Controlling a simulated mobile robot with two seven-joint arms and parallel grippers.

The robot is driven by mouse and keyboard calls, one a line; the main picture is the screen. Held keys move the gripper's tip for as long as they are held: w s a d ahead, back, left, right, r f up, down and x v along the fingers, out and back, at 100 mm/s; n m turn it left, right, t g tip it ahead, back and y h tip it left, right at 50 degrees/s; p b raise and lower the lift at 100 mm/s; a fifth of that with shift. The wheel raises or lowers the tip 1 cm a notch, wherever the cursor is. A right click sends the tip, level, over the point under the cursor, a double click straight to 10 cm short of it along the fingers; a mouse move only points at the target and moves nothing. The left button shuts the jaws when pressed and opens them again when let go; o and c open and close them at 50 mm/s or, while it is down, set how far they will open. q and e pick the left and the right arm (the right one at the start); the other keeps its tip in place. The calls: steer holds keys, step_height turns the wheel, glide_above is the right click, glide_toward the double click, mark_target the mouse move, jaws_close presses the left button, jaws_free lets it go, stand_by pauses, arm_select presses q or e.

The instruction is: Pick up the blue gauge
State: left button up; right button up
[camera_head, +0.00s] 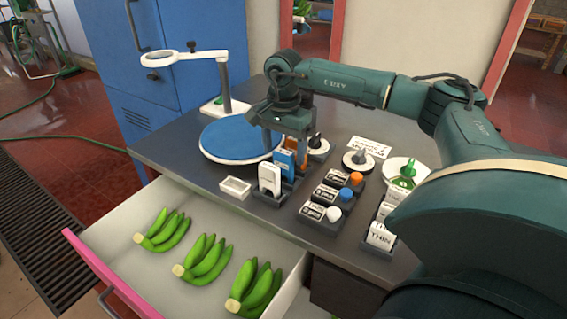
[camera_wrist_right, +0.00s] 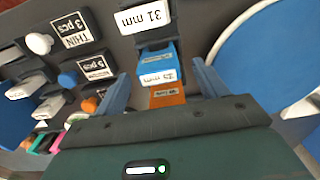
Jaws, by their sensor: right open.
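The blue gauge (camera_head: 284,161) stands in a dark rack between a white gauge (camera_head: 269,177) and an orange gauge behind it. In the right wrist view the blue gauge (camera_wrist_right: 156,62) has a white label end, with the orange gauge (camera_wrist_right: 167,96) nearer my palm and the white "31 mm" gauge (camera_wrist_right: 141,18) beyond. My right gripper (camera_wrist_right: 160,72) is open, with one finger on each side of the blue and orange gauges; contact is not clear. In the head view the right gripper (camera_head: 283,146) points down over the rack and partly hides the gauges. My left gripper is not in view.
A blue round mat (camera_head: 225,140) lies left of the rack, with a ring stand (camera_head: 222,80) behind it. Labelled blocks with coloured knobs (camera_head: 346,194) stand close on the right. An open drawer (camera_head: 120,262) holding green banana bunches juts out in front.

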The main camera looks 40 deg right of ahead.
mark_target(284, 168)
step_height(284, 168, down, 3)
steer(key=shift+s+a+f, duration=0.1)
steer(key=shift+f, duration=0.05)
steer(key=shift+c, duration=0.2)
steer(key=c, duration=1)
steer(key=shift+o, duration=0.2)
